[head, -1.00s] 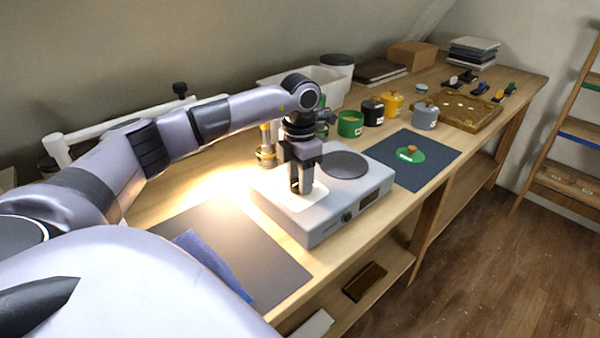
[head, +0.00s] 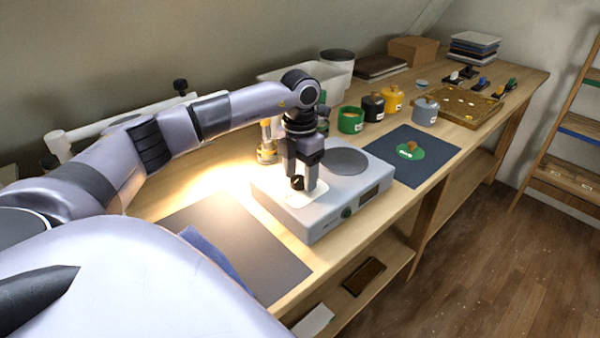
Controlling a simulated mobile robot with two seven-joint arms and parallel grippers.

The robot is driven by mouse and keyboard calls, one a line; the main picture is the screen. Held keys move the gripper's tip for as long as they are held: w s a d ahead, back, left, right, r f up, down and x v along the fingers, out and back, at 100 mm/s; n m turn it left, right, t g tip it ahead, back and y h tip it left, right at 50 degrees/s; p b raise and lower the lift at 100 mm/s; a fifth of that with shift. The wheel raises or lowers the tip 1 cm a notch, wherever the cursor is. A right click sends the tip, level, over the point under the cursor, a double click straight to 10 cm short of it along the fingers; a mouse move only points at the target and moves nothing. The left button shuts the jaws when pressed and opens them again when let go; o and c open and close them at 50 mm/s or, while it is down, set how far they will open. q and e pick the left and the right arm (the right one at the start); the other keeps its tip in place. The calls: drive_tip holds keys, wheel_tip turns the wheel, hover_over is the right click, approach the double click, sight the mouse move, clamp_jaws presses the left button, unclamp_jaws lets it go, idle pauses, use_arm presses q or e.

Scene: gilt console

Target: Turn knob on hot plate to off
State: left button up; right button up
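The hot plate (head: 325,224) is a pale grey box on the wooden bench, with a dark round heating disc (head: 345,161) on top. The knob's setting is too small to read. My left gripper (head: 303,187) points down over the left part of the hot plate's top, behind and left of the knob and apart from it. Its fingers show a gap and hold nothing that I can see. My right gripper is out of view.
A grey mat (head: 230,235) with a blue cloth (head: 214,258) lies left of the hot plate. A brass-coloured item (head: 267,150) stands behind it. A dark blue mat (head: 427,166) lies to the right, with several canisters behind. Open space lies in front of the knob.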

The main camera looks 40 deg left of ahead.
sight(300, 178)
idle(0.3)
use_arm(q)
wheel_tip(300, 178, up, 7)
drive_tip(key=shift+r+b, duration=0.1)
drive_tip(key=shift+b, duration=0.2)
idle(0.7)
